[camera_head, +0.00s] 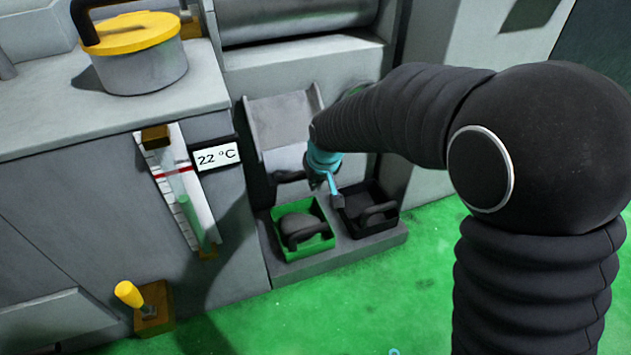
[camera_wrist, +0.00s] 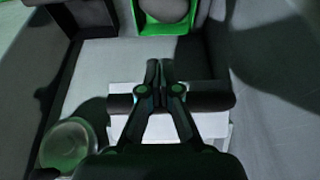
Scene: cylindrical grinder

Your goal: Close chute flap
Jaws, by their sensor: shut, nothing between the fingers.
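The grey chute (camera_head: 280,118) with raised side walls slopes down behind the green tray in the head view. In the wrist view a pale plate (camera_wrist: 205,123) with a dark bar (camera_wrist: 214,95) across it lies behind my fingers; I cannot tell for sure whether it is the chute flap. My gripper (camera_head: 337,202) is shut and empty, pointing down beside the chute's lower end, above the trays. In the wrist view its fingertips (camera_wrist: 153,68) are together in front of the bar; contact is unclear. My arm hides part of the chute's right side.
A green tray (camera_head: 284,253) with a dark rounded thing in it and a black tray (camera_head: 385,222) stand side by side on a low grey ledge. A yellow-knobbed lever (camera_head: 128,293), a temperature display (camera_head: 216,156) and a yellow-lidded pot (camera_head: 140,65) are left. Green floor is open in front.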

